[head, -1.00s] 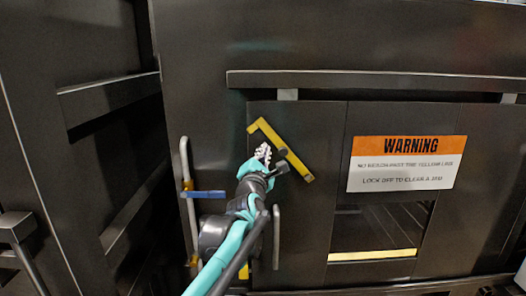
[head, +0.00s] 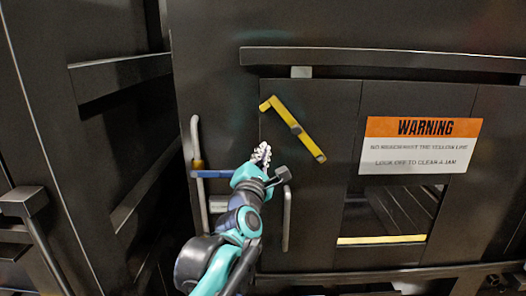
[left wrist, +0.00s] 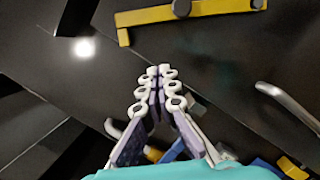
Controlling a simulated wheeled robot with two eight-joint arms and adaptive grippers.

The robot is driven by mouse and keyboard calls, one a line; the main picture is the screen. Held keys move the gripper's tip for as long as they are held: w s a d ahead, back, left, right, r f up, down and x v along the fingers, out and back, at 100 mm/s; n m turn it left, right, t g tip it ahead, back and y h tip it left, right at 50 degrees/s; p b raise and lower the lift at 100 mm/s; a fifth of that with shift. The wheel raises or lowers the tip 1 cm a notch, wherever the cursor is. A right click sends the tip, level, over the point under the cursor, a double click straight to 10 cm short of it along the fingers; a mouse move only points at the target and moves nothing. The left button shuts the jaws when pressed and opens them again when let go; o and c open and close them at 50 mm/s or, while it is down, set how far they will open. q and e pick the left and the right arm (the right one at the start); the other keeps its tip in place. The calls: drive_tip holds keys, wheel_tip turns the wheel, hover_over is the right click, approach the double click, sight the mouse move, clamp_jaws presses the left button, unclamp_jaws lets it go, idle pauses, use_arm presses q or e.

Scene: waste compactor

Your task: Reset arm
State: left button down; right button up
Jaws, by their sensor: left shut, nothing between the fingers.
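My left gripper (head: 262,153) is in front of the dark compactor front, with teal and black arm links below it. It is shut and empty, its pale fingers pointing up. In the left wrist view the fingers (left wrist: 155,85) lie together with nothing between them. A yellow bar handle (head: 293,128) slants down to the right, above and right of the gripper; the gripper appears apart from it. The yellow bar also shows at the top of the left wrist view (left wrist: 210,10). My right gripper is in neither view.
A white and orange warning sign (head: 420,146) hangs on the right. Below it is an opening with a yellow line (head: 381,240). A long rail (head: 390,61) runs across above. A grey upright handle with a blue bar (head: 212,174) is left of the gripper. Dark panels stand on the left.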

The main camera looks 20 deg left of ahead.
use_arm(q)
drive_tip(key=s+d+f+m+g+h+b, duration=0.15)
drive_tip(key=s+f+m+b, duration=0.35)
drive_tip(key=f, duration=0.7)
drive_tip(key=s+d+f+m+g+h+b, duration=0.1)
drive_tip(key=s+d+f+m+g+b, duration=0.15)
drive_tip(key=f+m+b, duration=0.7)
drive_tip(key=s+d+f+m+g+h+b, duration=0.1)
drive_tip(key=s+f+m+g+h+b, duration=0.2)
drive_tip(key=f, duration=1.1)
drive_tip(key=s+a+f+m+g+y+b, duration=0.1)
drive_tip(key=s+f+b, duration=0.4)
drive_tip(key=f, duration=0.5)
drive_tip(key=s+a+f+m+g+y+b, duration=0.1)
drive_tip(key=s+f+m+g+b, duration=0.2)
drive_tip(key=s+f+m, duration=0.3)
drive_tip(key=s+a+f+m+g+y+b, duration=0.1)
drive_tip(key=s+f+b, duration=0.5)
drive_tip(key=f, duration=1)
drive_tip(key=shift+a+f+m+g+b, duration=0.2)
drive_tip(key=shift+a+m+g+b, duration=0.3)
drive_tip(key=shift+m, duration=0.75)
drive_tip(key=shift+w+a+y, duration=0.1)
drive_tip(key=shift+y, duration=0.15)
